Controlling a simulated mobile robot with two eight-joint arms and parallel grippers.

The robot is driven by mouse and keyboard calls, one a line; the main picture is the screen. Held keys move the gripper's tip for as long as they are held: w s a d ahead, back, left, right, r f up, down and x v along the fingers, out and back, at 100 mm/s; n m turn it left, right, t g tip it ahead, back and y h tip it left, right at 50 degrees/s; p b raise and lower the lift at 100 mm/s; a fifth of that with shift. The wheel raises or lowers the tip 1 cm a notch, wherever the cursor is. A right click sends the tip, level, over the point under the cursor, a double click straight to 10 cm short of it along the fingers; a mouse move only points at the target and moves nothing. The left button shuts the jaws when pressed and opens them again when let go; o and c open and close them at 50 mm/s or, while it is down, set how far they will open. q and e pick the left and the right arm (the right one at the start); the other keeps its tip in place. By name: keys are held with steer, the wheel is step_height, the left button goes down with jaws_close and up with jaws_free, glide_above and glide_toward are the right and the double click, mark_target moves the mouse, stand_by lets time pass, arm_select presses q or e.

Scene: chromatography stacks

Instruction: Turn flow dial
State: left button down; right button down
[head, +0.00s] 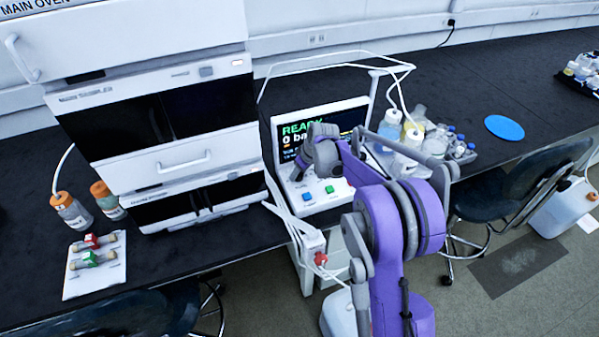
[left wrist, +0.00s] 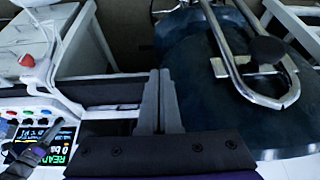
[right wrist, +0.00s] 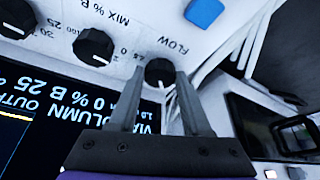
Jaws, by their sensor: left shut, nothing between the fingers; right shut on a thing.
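The flow dial (right wrist: 158,70) is a small black knob with a white pointer mark, below the printed word FLOW in the right wrist view. My right gripper (right wrist: 160,76) is shut on it, one finger on each side. In the head view my right gripper (head: 302,168) hides the dial on the controller's sloping panel. The controller's screen (head: 300,126) reads READY and 0 bar. My left gripper (left wrist: 163,74) is shut and empty, with a dark chair seat and its metal frame behind it; it is not seen in the head view.
A blue button (head: 308,197) and a green button (head: 329,189) sit low on the panel. Other black knobs, one (right wrist: 93,47) labelled MIX % B, are near the dial. The stacked modules (head: 178,160) stand left; bottles (head: 409,150) stand right. White tubing hangs beside the controller.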

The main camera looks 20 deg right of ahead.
steer(key=m, duration=0.2)
steer(key=m+h+b, duration=0.1)
steer(key=shift+a+m+h, duration=0.2)
steer(key=shift+m+h, duration=0.1)
steer(key=shift+m, duration=0.1)
steer(key=shift+a+m+h+b, duration=0.1)
steer(key=shift+m+h+b, duration=0.5)
steer(key=shift+m, duration=1.2)
steer(key=shift+c, duration=1.8)
jaws_free()
steer(key=v, duration=1)
steer(key=shift+s+r+p, duration=0.2)
steer(key=shift+r+p, duration=0.1)
steer(key=shift+r, duration=0.05)
